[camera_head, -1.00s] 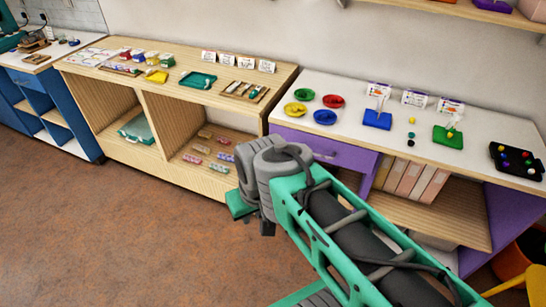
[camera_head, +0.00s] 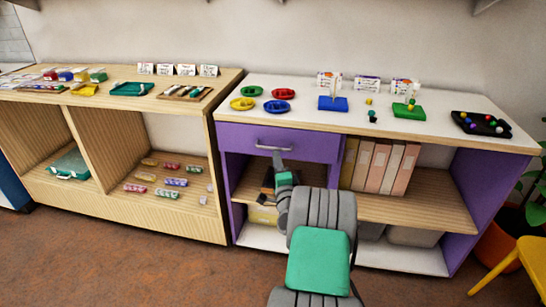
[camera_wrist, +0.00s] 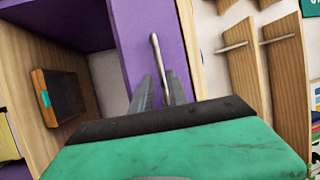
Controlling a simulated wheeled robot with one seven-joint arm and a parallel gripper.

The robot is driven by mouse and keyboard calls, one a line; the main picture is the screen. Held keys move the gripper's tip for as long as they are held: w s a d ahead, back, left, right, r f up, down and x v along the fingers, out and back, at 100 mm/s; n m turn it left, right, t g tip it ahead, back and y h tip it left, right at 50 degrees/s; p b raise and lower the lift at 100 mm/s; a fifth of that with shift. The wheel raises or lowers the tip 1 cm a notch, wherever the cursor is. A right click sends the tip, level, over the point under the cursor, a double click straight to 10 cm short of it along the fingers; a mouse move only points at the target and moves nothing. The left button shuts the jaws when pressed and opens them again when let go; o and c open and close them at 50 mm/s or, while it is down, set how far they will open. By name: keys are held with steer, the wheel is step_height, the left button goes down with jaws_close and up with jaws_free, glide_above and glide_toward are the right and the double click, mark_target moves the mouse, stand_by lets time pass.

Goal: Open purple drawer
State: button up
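The purple drawer (camera_head: 235,139) is in the upper left of the purple cabinet, under its white top, and looks shut. Its grey bar handle (camera_head: 273,148) runs across the front. In the wrist view the drawer front (camera_wrist: 133,35) stands on its side, with the handle (camera_wrist: 157,55) running up and down. My gripper (camera_wrist: 161,85) is open, its two grey fingers on either side of the handle's near end. Contact cannot be told. In the head view my gripper (camera_head: 278,160) is just below the handle, partly hidden by my wrist.
Colored dishes (camera_head: 279,107), stands and a black tray (camera_head: 481,124) are on the cabinet top. Binders (camera_head: 379,167) and a dark box stand on the shelf below. A wooden shelf unit (camera_head: 218,160) adjoins at left. A yellow chair (camera_head: 520,260) is at the right.

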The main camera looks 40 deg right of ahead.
mark_target(273, 149)
steer(key=x, duration=0.6)
steer(key=shift+w, duration=0.15)
steer(key=shift+c, duration=0.4)
jaws_close()
stand_by(0.7)
